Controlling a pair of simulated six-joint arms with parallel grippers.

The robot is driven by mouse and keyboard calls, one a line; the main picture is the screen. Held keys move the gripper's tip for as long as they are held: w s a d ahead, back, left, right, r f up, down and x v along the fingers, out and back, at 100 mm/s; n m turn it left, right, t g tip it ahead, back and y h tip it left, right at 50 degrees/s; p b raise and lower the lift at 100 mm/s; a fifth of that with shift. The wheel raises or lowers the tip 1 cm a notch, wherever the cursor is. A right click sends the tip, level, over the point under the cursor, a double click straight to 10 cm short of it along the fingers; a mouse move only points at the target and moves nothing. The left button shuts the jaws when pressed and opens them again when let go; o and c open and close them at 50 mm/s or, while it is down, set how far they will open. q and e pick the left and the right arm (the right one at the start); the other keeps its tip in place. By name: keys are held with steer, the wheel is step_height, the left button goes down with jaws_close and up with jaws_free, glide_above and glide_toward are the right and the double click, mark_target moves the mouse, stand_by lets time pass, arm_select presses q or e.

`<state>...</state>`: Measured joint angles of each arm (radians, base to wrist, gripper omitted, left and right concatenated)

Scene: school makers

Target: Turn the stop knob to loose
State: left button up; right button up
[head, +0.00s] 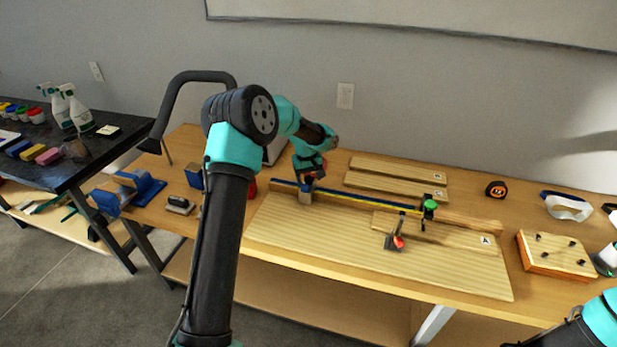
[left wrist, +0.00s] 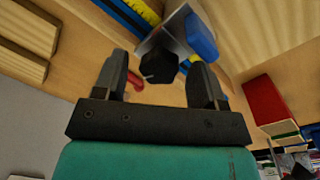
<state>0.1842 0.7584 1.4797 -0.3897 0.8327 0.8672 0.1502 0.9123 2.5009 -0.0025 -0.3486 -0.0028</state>
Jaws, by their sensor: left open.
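A wooden board with a blue and yellow rail (head: 365,201) lies on the bench. My left gripper (head: 308,177) is over the rail's left end, by a small grey block (head: 306,196). In the left wrist view my left gripper (left wrist: 162,82) is open, its two fingers on either side of a black knob (left wrist: 160,66). The knob sits by a grey metal plate and a blue part (left wrist: 200,36); whether the fingers touch it I cannot tell. A green knob (head: 430,207) stands on the rail farther right. Which of these is the stop knob is not marked.
A red-tipped clamp (head: 396,241) stands on the board, near a strip marked A (head: 470,238). Loose wooden strips (head: 395,186) lie behind the rail. A tape measure (head: 496,190) and a drilled block (head: 555,253) are to the right. My left arm hides some bench.

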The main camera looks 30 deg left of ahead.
mark_target(305, 179)
arm_select(q)
step_height(305, 179, up, 18)
steer(key=shift+s+a+f, duration=0.25)
steer(key=shift+s+a, duration=0.2)
steer(key=shift+f, duration=0.1)
stand_by(0.5)
